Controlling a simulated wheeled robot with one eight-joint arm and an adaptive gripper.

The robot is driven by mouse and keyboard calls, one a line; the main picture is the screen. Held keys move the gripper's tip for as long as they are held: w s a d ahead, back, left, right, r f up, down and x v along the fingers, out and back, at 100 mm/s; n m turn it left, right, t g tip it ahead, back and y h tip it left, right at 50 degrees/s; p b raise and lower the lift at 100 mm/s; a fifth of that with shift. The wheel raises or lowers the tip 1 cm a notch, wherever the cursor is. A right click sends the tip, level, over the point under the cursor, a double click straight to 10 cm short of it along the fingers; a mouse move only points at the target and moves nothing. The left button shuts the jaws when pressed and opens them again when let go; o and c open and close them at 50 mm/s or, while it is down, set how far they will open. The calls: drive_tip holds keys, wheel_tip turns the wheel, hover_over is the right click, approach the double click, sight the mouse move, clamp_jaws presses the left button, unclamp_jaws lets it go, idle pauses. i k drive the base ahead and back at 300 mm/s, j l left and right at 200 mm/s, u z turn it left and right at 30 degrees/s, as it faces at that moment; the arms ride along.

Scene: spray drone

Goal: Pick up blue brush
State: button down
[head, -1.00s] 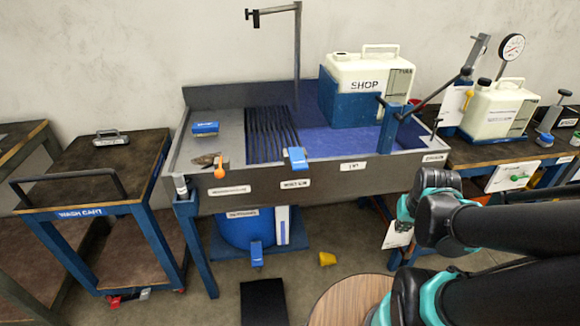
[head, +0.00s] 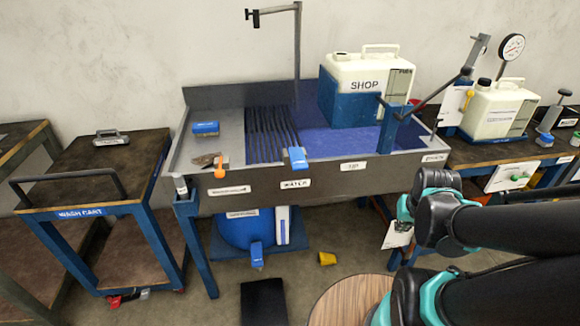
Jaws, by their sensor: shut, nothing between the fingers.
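A small blue block-shaped item (head: 205,128), which looks like the blue brush, lies on the grey left ledge of the wash sink (head: 330,176). Its bristles cannot be made out. Nothing touches it from above. My arm shows at the right edge in black and teal, well to the right of the item and in front of the sink. My gripper is not in this view.
A grey-brown tool with an orange end (head: 219,172) lies near the item. Black slats (head: 270,135) are beside the ledge. A white SHOP jug (head: 372,75) and a tall pipe (head: 297,50) stand at the sink. The wash cart (head: 100,170) is left.

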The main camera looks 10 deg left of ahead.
sight(201, 129)
drive_tip(key=u, duration=1.35)
